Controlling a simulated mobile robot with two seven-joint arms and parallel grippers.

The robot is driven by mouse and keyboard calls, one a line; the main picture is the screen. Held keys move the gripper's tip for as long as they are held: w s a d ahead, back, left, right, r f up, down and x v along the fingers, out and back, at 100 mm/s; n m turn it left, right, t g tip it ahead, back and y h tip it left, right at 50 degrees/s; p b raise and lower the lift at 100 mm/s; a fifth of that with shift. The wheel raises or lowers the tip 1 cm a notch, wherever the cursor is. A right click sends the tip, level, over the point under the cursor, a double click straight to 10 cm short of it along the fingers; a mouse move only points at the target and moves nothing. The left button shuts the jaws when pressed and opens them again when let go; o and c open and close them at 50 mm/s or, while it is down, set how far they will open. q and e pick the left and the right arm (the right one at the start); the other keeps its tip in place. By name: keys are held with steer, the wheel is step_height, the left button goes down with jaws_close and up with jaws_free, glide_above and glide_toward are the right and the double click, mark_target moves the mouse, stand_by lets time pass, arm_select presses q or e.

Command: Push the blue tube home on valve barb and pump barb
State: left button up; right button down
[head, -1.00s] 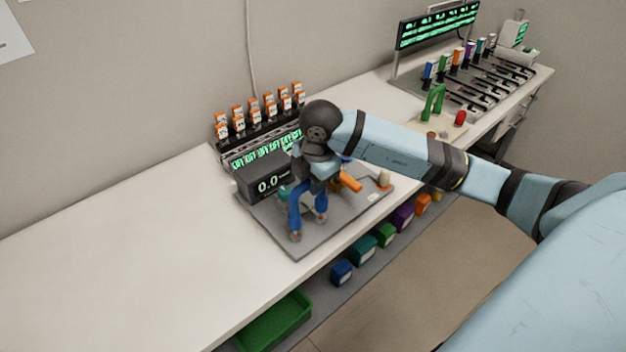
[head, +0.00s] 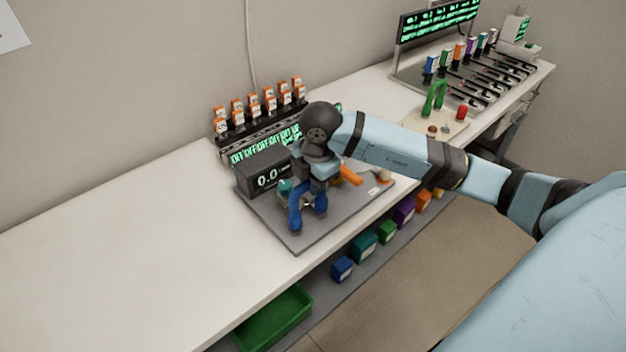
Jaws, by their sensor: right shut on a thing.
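The blue tube (head: 295,208) stands as an upside-down U over the grey board (head: 275,232), below my right gripper (head: 312,184). The gripper points down and is shut on the upper part of the tube. The tube's two legs reach down to the board's front left part. The valve barb and pump barb cannot be made out at the tube's lower ends, so I cannot tell how far the tube is seated on either. My left gripper is not in view.
A black display reading 0.0 (head: 264,177) stands just left of the gripper. An orange part (head: 351,175) is close on its right. Behind is a rack of orange-capped vials (head: 252,109). A green tube (head: 434,97) stands farther right. The left worktop (head: 120,250) is clear.

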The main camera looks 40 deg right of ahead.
steer(key=shift+f, duration=0.4)
steer(key=shift+f+b, duration=0.25)
steer(key=shift+b, duration=0.05)
steer(key=c, duration=0.9)
jaws_free()
steer(key=shift+r, duration=0.1)
steer(key=shift+r, duration=0.25)
step_height(320, 180, up, 13)
steer(key=s, duration=0.1)
steer(key=shift+s+d+p, duration=0.15)
steer(key=shift+s+p, duration=0.15)
steer(key=shift+p, duration=0.15)
steer(key=shift+r, duration=0.1)
